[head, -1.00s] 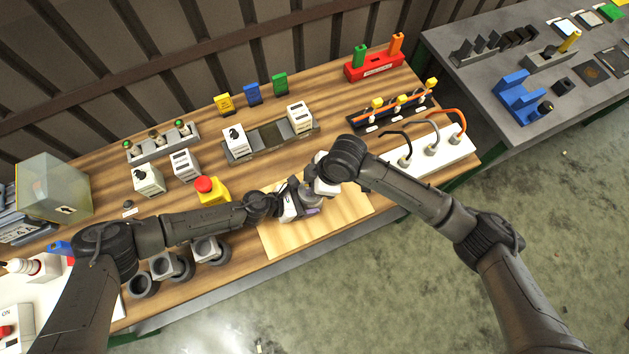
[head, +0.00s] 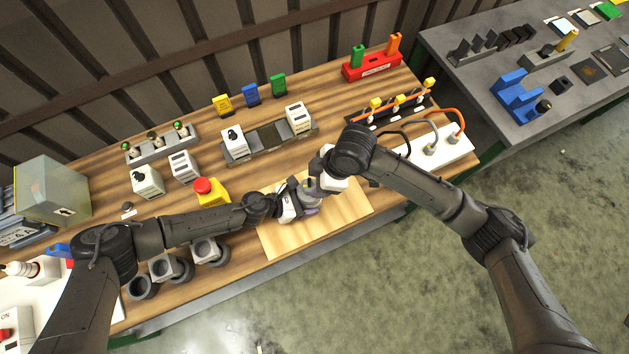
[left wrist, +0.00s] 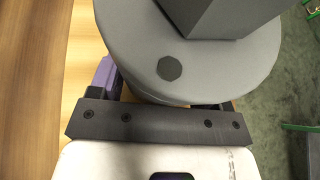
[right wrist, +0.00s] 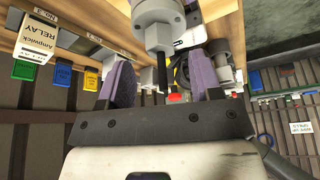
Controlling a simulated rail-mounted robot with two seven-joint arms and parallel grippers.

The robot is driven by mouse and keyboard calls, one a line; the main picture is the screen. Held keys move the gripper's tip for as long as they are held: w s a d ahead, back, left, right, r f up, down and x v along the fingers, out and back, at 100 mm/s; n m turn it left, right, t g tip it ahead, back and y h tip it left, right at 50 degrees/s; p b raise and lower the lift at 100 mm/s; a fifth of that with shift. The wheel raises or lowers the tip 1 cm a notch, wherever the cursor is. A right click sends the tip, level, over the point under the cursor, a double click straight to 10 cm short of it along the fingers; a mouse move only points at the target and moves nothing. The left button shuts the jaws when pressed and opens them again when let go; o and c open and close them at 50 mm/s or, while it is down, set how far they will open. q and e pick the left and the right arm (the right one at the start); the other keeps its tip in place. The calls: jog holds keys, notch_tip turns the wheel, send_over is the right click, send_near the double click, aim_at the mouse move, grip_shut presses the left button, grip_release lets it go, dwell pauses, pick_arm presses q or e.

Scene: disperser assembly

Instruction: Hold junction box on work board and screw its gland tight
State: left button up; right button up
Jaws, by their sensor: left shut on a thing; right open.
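The junction box (head: 311,187), a grey round body, is over the light wooden work board (head: 283,240). Its round face with a square block fills the top of the left wrist view (left wrist: 225,55). My left gripper (head: 308,206) is shut on the box from the left; the fingers are mostly hidden behind it. My right gripper (head: 321,184) is open on the box's right side. In the right wrist view, its purple fingers (right wrist: 160,82) are spread on either side of the grey gland (right wrist: 159,38), with a dark rod sticking out, and appear clear of it.
Grey fittings (head: 205,250) stand left of the board. A red-topped yellow button (head: 208,191) is behind my left forearm. A white panel with cables (head: 440,152) lies beyond my right arm. The board's front right part is bare.

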jog(key=v, duration=0.8)
jog(key=shift+r, duration=0.1)
pick_arm(q)
jog(key=o, duration=1.3)
